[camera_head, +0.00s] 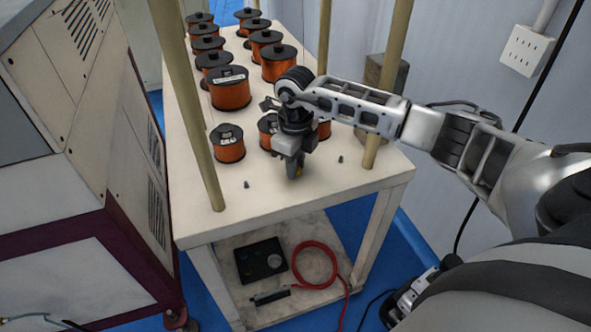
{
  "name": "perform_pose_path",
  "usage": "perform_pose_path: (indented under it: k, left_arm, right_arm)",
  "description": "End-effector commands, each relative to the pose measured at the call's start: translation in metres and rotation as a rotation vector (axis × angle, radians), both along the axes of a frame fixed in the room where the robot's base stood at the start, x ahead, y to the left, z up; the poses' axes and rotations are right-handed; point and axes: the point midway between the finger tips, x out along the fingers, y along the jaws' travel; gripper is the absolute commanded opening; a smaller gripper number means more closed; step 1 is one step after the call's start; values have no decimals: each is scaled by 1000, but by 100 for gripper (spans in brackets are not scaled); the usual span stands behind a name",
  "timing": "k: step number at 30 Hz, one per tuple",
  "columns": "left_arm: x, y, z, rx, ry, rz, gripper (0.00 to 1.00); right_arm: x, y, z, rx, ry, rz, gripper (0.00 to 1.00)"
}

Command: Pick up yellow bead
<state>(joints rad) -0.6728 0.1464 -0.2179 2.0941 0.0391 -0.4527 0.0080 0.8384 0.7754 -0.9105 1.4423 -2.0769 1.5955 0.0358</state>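My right gripper (295,170) reaches in from the right and points down over the front part of the white table top. A small yellow patch (300,173) shows right at its fingertips. It looks like the yellow bead, mostly hidden by the fingers. The fingers look close together from this angle, but I cannot tell whether they are shut on the bead or only around it. The fingertips are at or just above the table surface.
Several copper wire spools (230,90) stand behind and left of the gripper on the table (260,205). Wooden posts (190,100) rise from the table. Small dark pegs (247,184) stand near the front. A grey machine (80,130) stands left. A red cable (315,262) lies on the lower shelf.

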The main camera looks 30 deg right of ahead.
Motion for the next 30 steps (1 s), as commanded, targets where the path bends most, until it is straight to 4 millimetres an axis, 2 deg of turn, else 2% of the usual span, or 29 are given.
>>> perform_pose_path:
  k: [11, 17, 26, 30]
  left_arm:
    - [0, 0, -1, -2, -1, 0, 39]
    - [1, -1, -4, -9, -4, 1, 39]
    - [2, -1, -3, -15, -9, 2, 39]
    - [3, -2, -6, -20, -11, 3, 39]
  right_arm:
    - [1, -1, 5, 0, -1, -1, 0]
    - [1, 0, 29, -1, -6, 1, 0]
    - [-34, 42, 96, 0, -7, 7, 0]
    - [-58, 70, 108, 1, -4, 8, 0]
